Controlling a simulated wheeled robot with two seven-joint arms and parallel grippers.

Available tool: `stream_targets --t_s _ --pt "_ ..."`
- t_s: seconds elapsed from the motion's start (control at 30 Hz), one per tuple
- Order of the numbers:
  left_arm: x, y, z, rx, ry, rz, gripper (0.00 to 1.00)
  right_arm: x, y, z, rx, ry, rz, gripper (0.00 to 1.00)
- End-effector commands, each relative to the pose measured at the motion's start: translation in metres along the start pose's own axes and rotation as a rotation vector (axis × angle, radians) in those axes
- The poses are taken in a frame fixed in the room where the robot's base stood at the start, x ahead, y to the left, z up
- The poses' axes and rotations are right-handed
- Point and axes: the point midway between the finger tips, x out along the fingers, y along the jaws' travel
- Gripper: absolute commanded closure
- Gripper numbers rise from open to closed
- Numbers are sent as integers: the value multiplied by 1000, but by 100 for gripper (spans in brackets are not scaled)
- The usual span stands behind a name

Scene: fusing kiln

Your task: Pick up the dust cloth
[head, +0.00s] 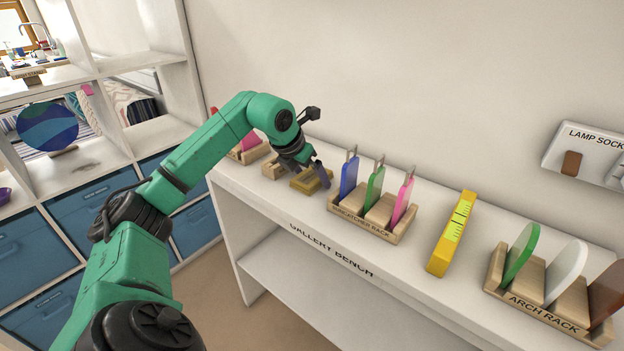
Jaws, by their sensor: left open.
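A mustard-yellow folded piece that looks like the dust cloth (304,184) lies on the white gallery bench (285,216), left of the suncatcher rack. My left gripper (318,174) is open and points down right at the cloth, its dark fingers partly covering it. I cannot tell whether the fingers touch the cloth or whether any of it lies between them. My right gripper is not in view.
The suncatcher rack (372,231) holds blue, green and pink pieces close to the gripper's right. A wooden holder (274,168) stands just left of the cloth. A yellow level (453,233) and the arch rack (535,310) stand farther right. A wall rises behind.

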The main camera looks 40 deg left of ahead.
Motion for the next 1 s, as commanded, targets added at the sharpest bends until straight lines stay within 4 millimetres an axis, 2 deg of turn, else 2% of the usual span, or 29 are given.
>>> stream_targets --t_s 0.13,0.17,0.2,0.33,0.6,0.77,0.87,1.0 --pt "1 0 -1 0 1 0 0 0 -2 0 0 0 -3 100" --pt "1 0 -1 0 1 0 8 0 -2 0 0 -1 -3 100" --pt "1 0 -1 0 2 0 23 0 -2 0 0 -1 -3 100" --pt "1 0 -1 0 2 0 72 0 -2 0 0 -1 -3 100" --pt "0 0 0 0 2 0 72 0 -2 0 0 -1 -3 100" --pt "-13 0 8 0 -1 0 72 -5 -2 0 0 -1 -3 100" --pt "-36 0 21 0 -5 0 72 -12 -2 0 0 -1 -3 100" --pt "-80 0 47 0 -8 -2 72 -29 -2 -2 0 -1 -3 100"
